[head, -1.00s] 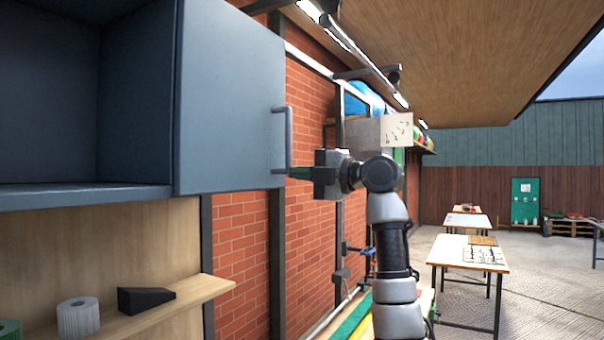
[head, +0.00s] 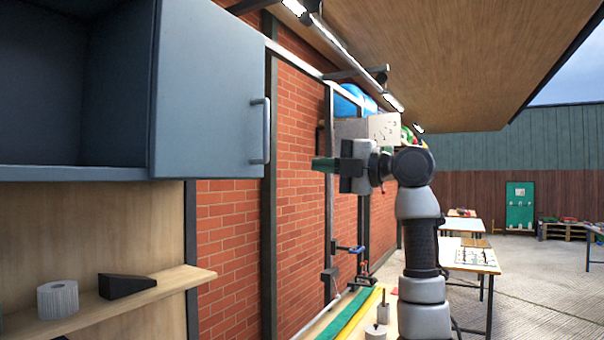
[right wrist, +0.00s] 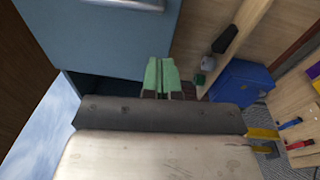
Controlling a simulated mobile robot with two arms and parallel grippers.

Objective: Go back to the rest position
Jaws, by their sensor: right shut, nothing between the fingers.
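My right gripper (head: 323,164) is raised in the middle of the head view, in front of the brick wall. Its green fingers are shut together with nothing between them. They also show shut in the right wrist view (right wrist: 161,75). The gripper is to the right of the blue-grey cabinet door (head: 208,95) and apart from its handle (head: 260,130). The door stands open, and the cabinet's inside shows at the left. My left gripper is not in view.
Below the cabinet, a wooden shelf (head: 185,277) holds a white roll (head: 58,299) and a black wedge (head: 126,285). A brick wall (head: 228,225) runs behind. Tables with items (head: 470,257) stand on open paved ground at the right. A blue box (right wrist: 241,83) shows in the right wrist view.

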